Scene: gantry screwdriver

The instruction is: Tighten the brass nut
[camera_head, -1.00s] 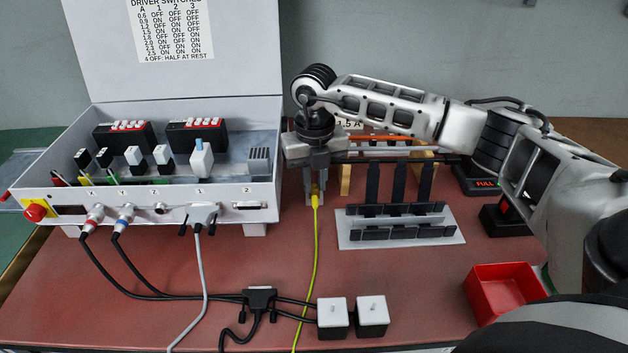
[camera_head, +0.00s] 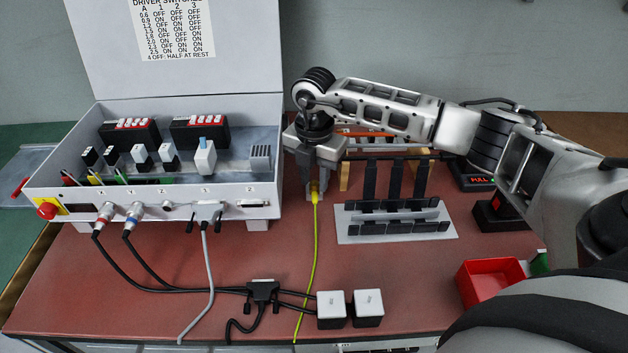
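I cannot make out the brass nut for certain. A small golden-yellow piece (camera_head: 315,188) shows at the top end of a yellow cable (camera_head: 315,250), just right of the grey control box (camera_head: 150,205). My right gripper (camera_head: 316,192) points down there, with its fingers close on either side of this piece. The view is too small to tell whether they grip it. The gripper body hides what lies behind. My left gripper is not in view.
A black rack on a pale plate (camera_head: 445,232) stands close right of my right gripper. A red bin (camera_head: 490,282) is at the right. Two white-topped blocks (camera_head: 350,308) and dark cables lie at the front. A small red-lettered display (camera_head: 478,179) stands at the back right.

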